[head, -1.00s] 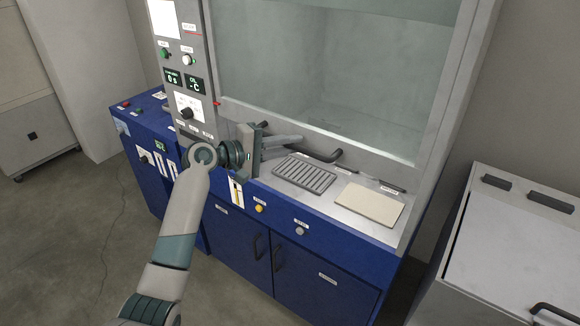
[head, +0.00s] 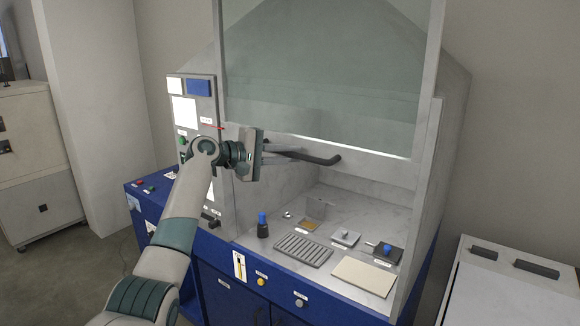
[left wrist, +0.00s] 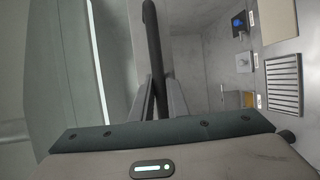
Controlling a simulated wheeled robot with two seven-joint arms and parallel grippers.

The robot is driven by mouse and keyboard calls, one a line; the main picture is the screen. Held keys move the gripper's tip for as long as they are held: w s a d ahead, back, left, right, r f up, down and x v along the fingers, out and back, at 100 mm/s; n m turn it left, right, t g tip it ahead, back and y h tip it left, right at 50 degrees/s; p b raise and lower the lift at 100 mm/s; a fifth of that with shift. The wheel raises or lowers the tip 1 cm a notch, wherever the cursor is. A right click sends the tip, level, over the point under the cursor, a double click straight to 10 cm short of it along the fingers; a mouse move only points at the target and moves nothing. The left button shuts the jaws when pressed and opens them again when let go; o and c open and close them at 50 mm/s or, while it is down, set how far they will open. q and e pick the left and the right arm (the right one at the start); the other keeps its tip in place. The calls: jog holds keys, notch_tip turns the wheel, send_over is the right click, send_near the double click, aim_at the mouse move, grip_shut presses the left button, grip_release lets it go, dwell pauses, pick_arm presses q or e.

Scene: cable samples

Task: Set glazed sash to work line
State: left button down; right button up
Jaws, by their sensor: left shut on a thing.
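The glazed sash (head: 320,75) is a large framed glass pane, raised with its lower edge well above the work surface. Its dark bar handle (head: 320,159) runs along the bottom. My left gripper (head: 285,151) is shut on the handle near its left end. In the left wrist view the handle (left wrist: 151,35) passes between the two fingers (left wrist: 158,95). A short red line (head: 211,127) shows on the left post, beside a small label and close to the sash's left edge. I cannot tell the sash marker apart from the post's line. My right gripper is out of view.
Below the opening, a slotted grey tray (head: 303,250), a beige board (head: 364,277), a blue-topped bottle (head: 263,226) and small plates sit on the work surface. A control panel (head: 184,112) stands left. A white cabinet (head: 500,290) stands at lower right.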

pick_arm(q)
jog(key=shift+r, duration=0.15)
jog(key=c, duration=1.7)
grip_release()
jog(key=shift+a, duration=0.15)
jog(key=shift+s+a+b, duration=0.35)
jog(key=shift+a+b, duration=0.15)
jog(key=shift+a, duration=0.05)
jog(key=shift+r+b+v, duration=0.2)
jog(key=shift+b+v, duration=2.75)
jog(key=shift+v, duration=5)
jog(key=shift+d+f, duration=0.1)
